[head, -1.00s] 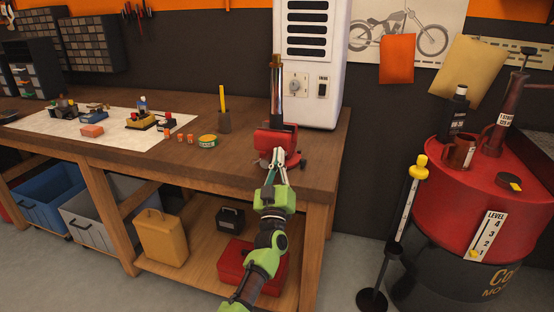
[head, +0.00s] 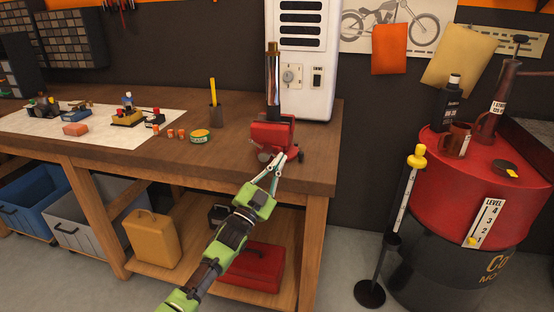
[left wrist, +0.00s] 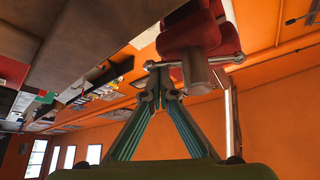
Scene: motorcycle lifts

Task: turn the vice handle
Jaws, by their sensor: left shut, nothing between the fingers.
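The red vice (head: 271,133) stands at the right front edge of the workbench and holds an upright tube (head: 273,88) in its jaws. It also shows in the left wrist view (left wrist: 203,35). There the vice handle (left wrist: 222,61), a thin metal bar with knobbed ends, lies nearly level across the screw end (left wrist: 196,76). My left gripper (head: 288,156) is in front of the vice. Its fingers meet at the tips (left wrist: 162,82), close to the left end of the handle, with nothing between them. I cannot tell whether they touch the bar. My right gripper is not in view.
A white cabinet (head: 305,60) stands behind the vice. A red-topped drum (head: 450,195) and a yellow-topped stand (head: 417,160) are to the right. Floor shows between bench and stand.

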